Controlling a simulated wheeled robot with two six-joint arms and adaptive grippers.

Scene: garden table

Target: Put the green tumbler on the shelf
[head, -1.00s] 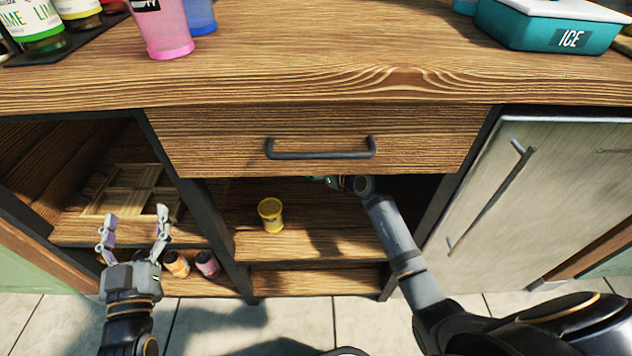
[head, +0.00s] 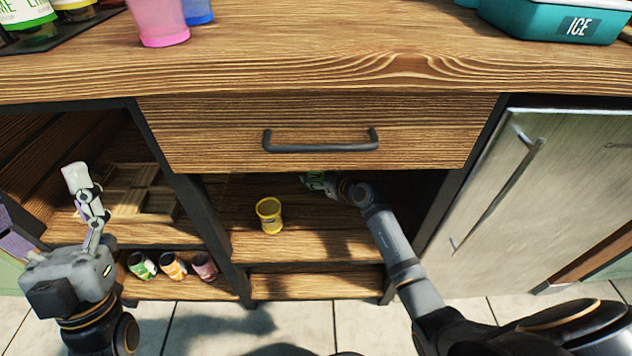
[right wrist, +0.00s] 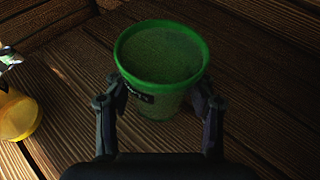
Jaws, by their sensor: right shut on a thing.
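The green tumbler (right wrist: 160,60) stands upright between the fingers of my right gripper (right wrist: 160,100) in the right wrist view, over the wooden shelf boards. The gripper is shut on it. I cannot tell whether its base touches the boards. In the head view my right gripper (head: 322,186) reaches into the middle shelf (head: 310,241) below the drawer, and the tumbler is mostly hidden there. My left gripper (head: 80,205) is empty and open, in front of the left compartment.
A yellow tumbler (head: 269,215) stands on the same shelf, left of my right gripper; it also shows in the right wrist view (right wrist: 14,115). The closed drawer (head: 318,132) hangs just above. Several small cans (head: 173,266) stand low at left. A pink tumbler (head: 158,20) stands on the counter.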

